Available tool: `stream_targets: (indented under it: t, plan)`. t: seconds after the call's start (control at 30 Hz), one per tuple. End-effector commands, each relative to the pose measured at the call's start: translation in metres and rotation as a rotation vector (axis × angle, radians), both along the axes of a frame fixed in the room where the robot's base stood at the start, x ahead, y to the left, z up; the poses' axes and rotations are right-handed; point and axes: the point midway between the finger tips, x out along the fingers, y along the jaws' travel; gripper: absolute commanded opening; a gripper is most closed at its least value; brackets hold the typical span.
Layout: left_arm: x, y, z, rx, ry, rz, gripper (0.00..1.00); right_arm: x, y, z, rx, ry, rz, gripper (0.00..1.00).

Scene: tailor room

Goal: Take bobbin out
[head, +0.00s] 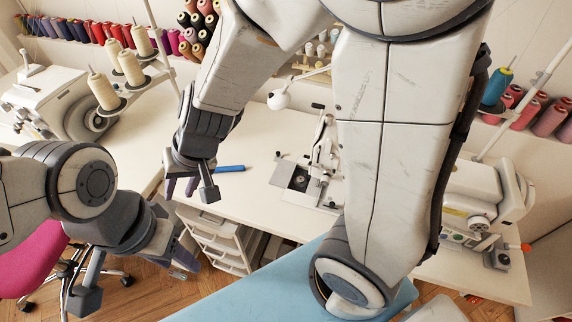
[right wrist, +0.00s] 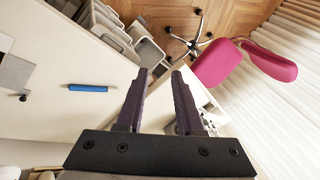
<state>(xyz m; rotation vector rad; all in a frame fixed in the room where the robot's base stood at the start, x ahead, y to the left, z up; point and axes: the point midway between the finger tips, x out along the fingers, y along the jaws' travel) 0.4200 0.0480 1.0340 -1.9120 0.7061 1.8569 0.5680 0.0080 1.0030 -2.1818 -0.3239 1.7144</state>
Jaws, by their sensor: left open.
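A small white machine (head: 322,165) stands on the table, with a dark square plate (head: 297,178) at its left. A small round pale part sits in this plate; I cannot tell whether it is the bobbin. My right gripper (head: 182,188) is above the table's front edge, left of the machine. In the right wrist view its two dark fingers (right wrist: 158,78) are apart with nothing between them. My left gripper (head: 135,282) is open and empty, low at the left, over the floor and in front of the table. My right arm covers part of the table beside the machine.
A blue-handled tool (head: 230,168) lies on the white table (head: 262,195), also seen in the right wrist view (right wrist: 88,88). Sewing machines stand left (head: 62,100) and right (head: 478,205). Drawers (head: 222,240), a pink chair (head: 38,262) and a light-blue surface (head: 255,292) are in front.

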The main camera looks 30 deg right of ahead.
Motion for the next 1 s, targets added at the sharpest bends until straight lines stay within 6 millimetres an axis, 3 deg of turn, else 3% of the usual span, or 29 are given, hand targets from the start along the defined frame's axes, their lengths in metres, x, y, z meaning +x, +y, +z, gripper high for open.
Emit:
stream_targets:
  t: [0.03, 0.1, 0.2, 0.3, 0.43, 0.63, 0.8, 1.0]
  plan:
    - [0.0, 0.0, 0.004, 0.0, 0.0, 0.0, 0.5, 0.035, -0.019, -0.013, 0.005, -0.005, -0.176, 0.36]
    - [0.0, 0.0, 0.007, 0.0, 0.0, 0.0, 0.5, 0.074, -0.056, -0.031, -0.013, -0.022, -0.417, 0.36]
    - [0.0, 0.0, 0.01, 0.0, 0.0, 0.0, 0.5, 0.104, -0.125, -0.064, -0.097, -0.015, -0.746, 0.36]
    - [0.0, 0.0, 0.012, 0.0, 0.0, 0.0, 0.5, 0.103, -0.19, -0.094, -0.213, 0.026, -1.023, 0.36]
    - [0.0, 0.0, 0.015, 0.0, 0.0, 0.0, 0.5, 0.078, -0.246, -0.121, -0.354, 0.104, -1.264, 0.36]
    - [0.0, 0.0, 0.009, 0.0, 0.0, 0.0, 0.5, 0.053, -0.277, -0.145, -0.452, 0.175, -1.405, 0.36]
    - [0.0, 0.0, -0.008, 0.0, 0.0, 0.0, 0.5, 0.052, -0.288, -0.172, -0.457, 0.179, -1.412, 0.36]
    - [0.0, 0.0, -0.016, 0.0, 0.0, 0.0, 0.5, 0.054, -0.295, -0.187, -0.454, 0.177, -1.41, 0.36]
